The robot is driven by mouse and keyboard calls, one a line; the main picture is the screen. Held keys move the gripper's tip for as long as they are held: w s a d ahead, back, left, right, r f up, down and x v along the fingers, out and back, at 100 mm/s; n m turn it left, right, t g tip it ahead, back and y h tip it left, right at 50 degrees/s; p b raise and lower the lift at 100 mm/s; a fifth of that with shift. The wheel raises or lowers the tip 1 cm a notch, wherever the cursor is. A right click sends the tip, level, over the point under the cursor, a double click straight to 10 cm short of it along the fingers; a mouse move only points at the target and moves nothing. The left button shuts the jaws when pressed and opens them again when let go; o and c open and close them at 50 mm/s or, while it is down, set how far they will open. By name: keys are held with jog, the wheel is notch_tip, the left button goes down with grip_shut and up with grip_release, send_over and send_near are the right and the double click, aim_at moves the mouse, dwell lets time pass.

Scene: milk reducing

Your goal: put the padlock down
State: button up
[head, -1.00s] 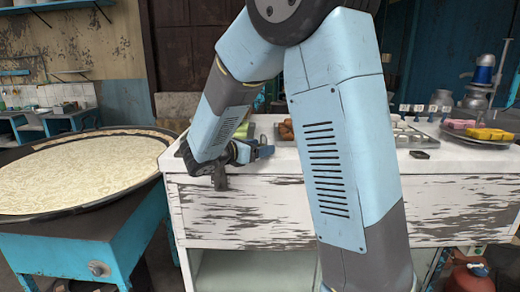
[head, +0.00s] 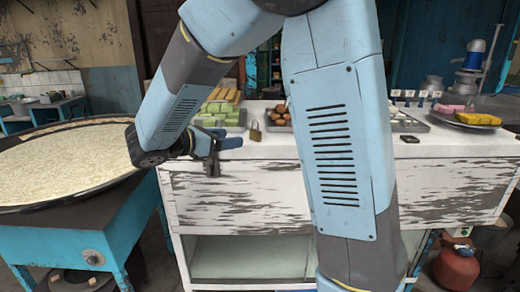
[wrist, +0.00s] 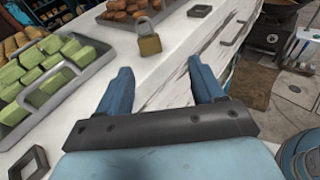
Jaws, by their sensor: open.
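The brass padlock (head: 255,132) stands upright on the white counter (head: 270,146), between the tray of green blocks and the tray of brown round pieces. In the wrist view the padlock (wrist: 149,44) shows its grey shackle on top and sits just beyond my fingertips, apart from them. My gripper (head: 228,141) is at the counter's front edge, left of the padlock in the head view. In the wrist view my gripper (wrist: 158,72) has its two blue fingers spread, with nothing between them.
A tray of green blocks (wrist: 45,72) lies left of the padlock, and a tray of brown round pieces (wrist: 125,10) lies behind it. A small dark square frame (wrist: 28,163) lies near my gripper. A wide round pan (head: 70,160) stands left of the counter.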

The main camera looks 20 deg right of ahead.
jog(key=s+d+m+g+y, duration=0.5)
jog(key=s+d+m+y, duration=0.1)
jog(key=s+d+m, duration=0.5)
jog(key=s+r+m+t+y, duration=0.1)
jog(key=s+m+t+y, duration=0.3)
jog(key=s+m+y, duration=0.4)
jog(key=s+m, duration=0.3)
jog(key=shift+s+a+r, duration=0.2)
jog(key=shift+s+r, duration=0.05)
jog(key=shift+s, duration=0.15)
